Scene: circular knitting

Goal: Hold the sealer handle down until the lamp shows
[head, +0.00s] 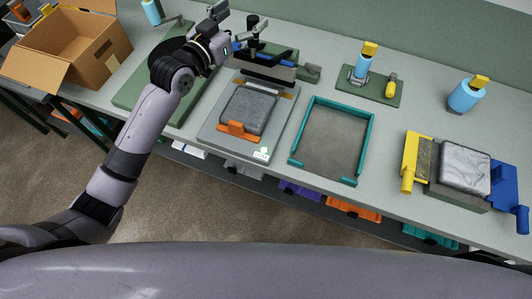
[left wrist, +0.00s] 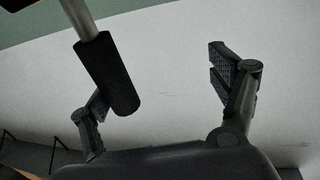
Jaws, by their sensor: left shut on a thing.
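The sealer (head: 208,136) stands left of centre on the bench, with a grey pouch-like pad (head: 248,112) on its bed behind an orange stop (head: 237,130). Its sealing bar (head: 267,71) is at the back, raised above the bed. The black sealer handle (left wrist: 108,75) sits on a metal rod, close to the left-hand finger in the left wrist view. My left gripper (head: 240,45) is at the back of the sealer, shut on the handle; the contact is hard to see. A small white and green spot (head: 262,153) is at the sealer's front right corner; I cannot tell whether it is lit.
A teal frame (head: 365,135) lies right of the sealer. A yellow and blue fixture with a grey pack (head: 464,165) stands at far right. A cardboard box (head: 85,50) is at far left. Coloured bins (head: 352,211) sit below the bench.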

